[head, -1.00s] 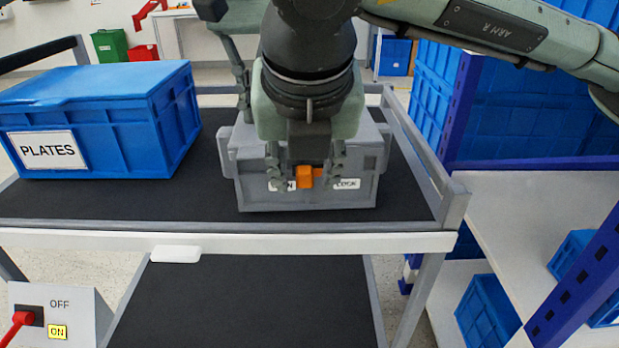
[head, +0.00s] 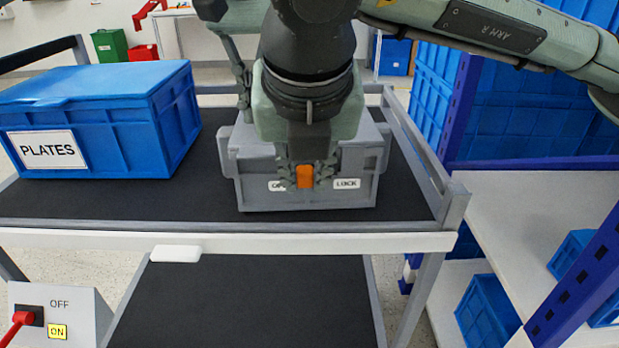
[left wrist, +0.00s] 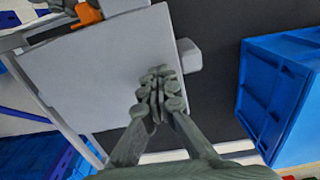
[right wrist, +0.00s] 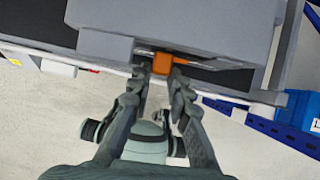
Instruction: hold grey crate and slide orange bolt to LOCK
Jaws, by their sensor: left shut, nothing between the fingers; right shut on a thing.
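The grey crate (head: 250,165) stands on the trolley's dark top. The orange bolt (head: 305,177) on its front face sits between a partly covered label at left and the LOCK label (head: 347,184) at right. My right gripper (head: 305,180) is shut on the bolt from the front; the right wrist view shows the bolt (right wrist: 175,63) at its fingertips. My left gripper (head: 243,85) points down near the crate's back left part, shut and empty. In the left wrist view its closed fingertips (left wrist: 158,84) are over the crate's lid (left wrist: 105,70); contact is unclear.
A blue PLATES box (head: 105,120) stands on the trolley left of the crate. The trolley rail (head: 425,150) runs along the right side. A blue-framed shelf (head: 530,190) stands further right. A switch box with a red lever (head: 22,320) is at lower left.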

